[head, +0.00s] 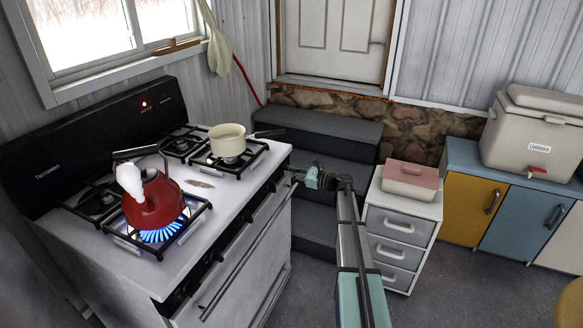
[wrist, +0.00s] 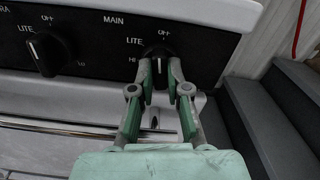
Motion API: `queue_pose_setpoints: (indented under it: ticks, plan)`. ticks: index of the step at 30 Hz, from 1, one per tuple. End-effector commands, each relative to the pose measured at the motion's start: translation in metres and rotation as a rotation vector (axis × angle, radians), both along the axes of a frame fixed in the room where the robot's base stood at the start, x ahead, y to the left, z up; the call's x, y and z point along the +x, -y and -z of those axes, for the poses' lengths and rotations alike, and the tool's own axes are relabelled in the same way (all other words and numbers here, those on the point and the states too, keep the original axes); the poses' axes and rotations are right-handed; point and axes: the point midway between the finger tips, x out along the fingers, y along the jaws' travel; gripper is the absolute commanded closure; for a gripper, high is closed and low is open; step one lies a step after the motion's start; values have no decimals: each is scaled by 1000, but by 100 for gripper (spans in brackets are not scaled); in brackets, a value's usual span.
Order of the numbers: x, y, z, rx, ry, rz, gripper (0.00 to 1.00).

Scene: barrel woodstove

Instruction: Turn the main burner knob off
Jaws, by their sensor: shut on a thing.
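In the wrist view, the black main burner knob (wrist: 158,52) is on the stove's dark front panel beside the label MAIN, with OFF, LITE and HI printed around it. My gripper (wrist: 160,72) is shut on this knob, one finger on each side. In the head view, my gripper (head: 298,176) is at the right end of the stove front (head: 236,250). Blue flame (head: 163,232) burns under the red kettle (head: 154,200) on the front left burner.
Another black knob (wrist: 45,54) is left of the held one. The oven handle (head: 245,262) runs along the stove front. A cream pot (head: 227,140) sits on a right burner. Dark steps (head: 318,131) and a white drawer unit (head: 397,235) stand right of the stove.

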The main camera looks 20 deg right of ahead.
Motion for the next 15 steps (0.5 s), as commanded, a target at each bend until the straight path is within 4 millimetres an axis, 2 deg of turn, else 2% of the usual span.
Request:
queue_pose_setpoints:
  ticks: [15]
  plan:
    - [1,0,-1,153,-136,0,100]
